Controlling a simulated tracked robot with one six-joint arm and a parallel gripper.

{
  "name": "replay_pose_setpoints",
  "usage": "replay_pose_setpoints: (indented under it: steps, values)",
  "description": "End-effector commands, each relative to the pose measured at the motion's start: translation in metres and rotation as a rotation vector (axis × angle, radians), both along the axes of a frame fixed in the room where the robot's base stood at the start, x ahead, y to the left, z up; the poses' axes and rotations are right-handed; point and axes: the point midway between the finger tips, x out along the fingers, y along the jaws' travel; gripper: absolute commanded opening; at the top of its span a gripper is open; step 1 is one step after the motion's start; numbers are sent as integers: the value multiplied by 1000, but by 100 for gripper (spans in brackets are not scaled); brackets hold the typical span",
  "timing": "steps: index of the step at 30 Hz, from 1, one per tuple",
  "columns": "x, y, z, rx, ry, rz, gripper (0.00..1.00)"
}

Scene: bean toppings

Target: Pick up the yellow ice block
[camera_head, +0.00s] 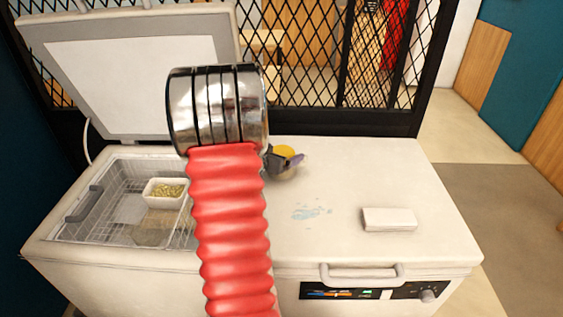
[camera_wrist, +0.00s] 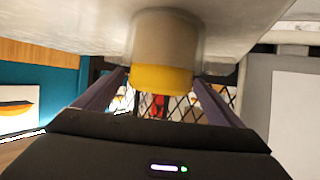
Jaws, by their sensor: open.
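A short round block (camera_head: 286,151) with a yellow top stands on the white freezer top, just right of my arm. In the wrist view, which looks upside down, the block (camera_wrist: 163,76) shows a yellow end and a pale beige body, standing on the white surface. My gripper (camera_head: 283,162) is open at the block. In the wrist view its two dark purple fingers (camera_wrist: 160,90) lie on either side of the yellow end, with gaps that look clear. My red arm and metal cuff hide part of the scene left of the block.
The chest freezer (camera_head: 350,165) has its left lid (camera_head: 140,60) raised. A white tub (camera_head: 160,203) of greenish pieces sits in the open basket. A white slab (camera_head: 388,219) and a wet patch (camera_head: 308,213) lie on the top. A black mesh fence (camera_head: 300,60) stands behind.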

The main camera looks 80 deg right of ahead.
Motion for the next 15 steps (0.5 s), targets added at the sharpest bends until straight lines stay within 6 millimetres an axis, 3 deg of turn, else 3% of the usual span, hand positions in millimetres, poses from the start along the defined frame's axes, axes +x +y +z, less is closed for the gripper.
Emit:
replay_pose_setpoints:
  steps: [2,15]
  values:
    - [0,0,0,0,0,0,89]
    - [0,0,0,0,0,0,58]
